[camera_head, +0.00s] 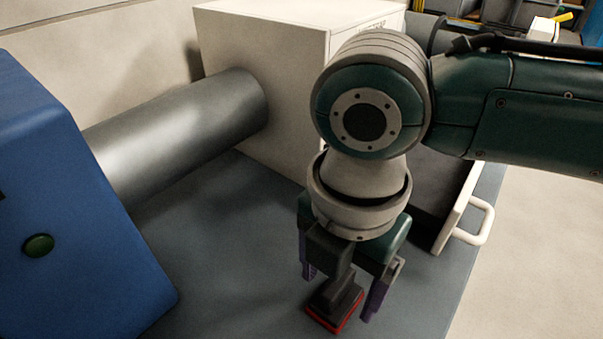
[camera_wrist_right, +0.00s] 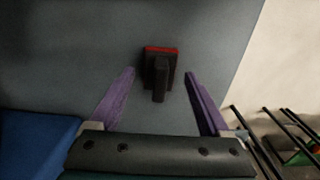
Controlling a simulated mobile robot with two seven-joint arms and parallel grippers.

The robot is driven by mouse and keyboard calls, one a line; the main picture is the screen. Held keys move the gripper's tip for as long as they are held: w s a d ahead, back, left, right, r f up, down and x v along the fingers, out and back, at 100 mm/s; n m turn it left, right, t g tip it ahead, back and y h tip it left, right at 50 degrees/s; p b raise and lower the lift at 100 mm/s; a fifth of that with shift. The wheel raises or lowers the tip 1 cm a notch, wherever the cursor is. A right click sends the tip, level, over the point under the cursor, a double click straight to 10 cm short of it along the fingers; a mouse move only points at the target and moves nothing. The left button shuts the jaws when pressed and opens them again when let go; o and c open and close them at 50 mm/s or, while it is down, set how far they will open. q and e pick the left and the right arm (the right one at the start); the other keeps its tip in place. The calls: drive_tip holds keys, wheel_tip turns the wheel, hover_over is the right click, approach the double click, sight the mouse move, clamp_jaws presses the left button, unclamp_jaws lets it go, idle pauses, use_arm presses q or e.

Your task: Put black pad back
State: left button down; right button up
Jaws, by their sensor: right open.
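A black block with a red lower edge and a raised dark grip (camera_head: 334,300) rests on the grey-blue table top. It also shows in the right wrist view (camera_wrist_right: 160,72). I cannot tell for sure whether it is the black pad. My right gripper (camera_head: 340,292) is open above it, with one purple finger on each side. In the right wrist view, gaps show between the fingers and the block. A dark flat panel (camera_head: 430,190) lies in a pulled-out white drawer with a handle (camera_head: 478,220), partly hidden behind my right arm. My left gripper is not in view.
A white box (camera_head: 262,80) stands at the back, with a grey duct (camera_head: 180,120) running from it to a blue housing (camera_head: 60,220) at left. The table (camera_head: 215,265) is bare between the housing and the block. Its right edge is close.

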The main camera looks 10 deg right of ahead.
wheel_tip(320, 180, up, 12)
drive_tip(key=p, duration=0.4)
drive_tip(key=s+a+f+m+t+y, duration=0.2)
drive_tip(key=s+a+m+y, duration=0.25)
drive_tip(key=m, duration=0.55)
drive_tip(key=s+d+f+m+h, duration=0.1)
drive_tip(key=s+d+m+h, duration=0.1)
drive_tip(key=s+d+m, duration=0.2)
drive_tip(key=s+d+f+m+t+h, duration=0.1)
drive_tip(key=s+d+m+h, duration=0.1)
drive_tip(key=d+m, duration=0.7)
drive_tip(key=shift+s+d+f+m+t, duration=0.35)
drive_tip(key=shift+s+d, duration=0.1)
drive_tip(key=shift+s, duration=0.4)
drive_tip(key=shift+s, duration=0.1)
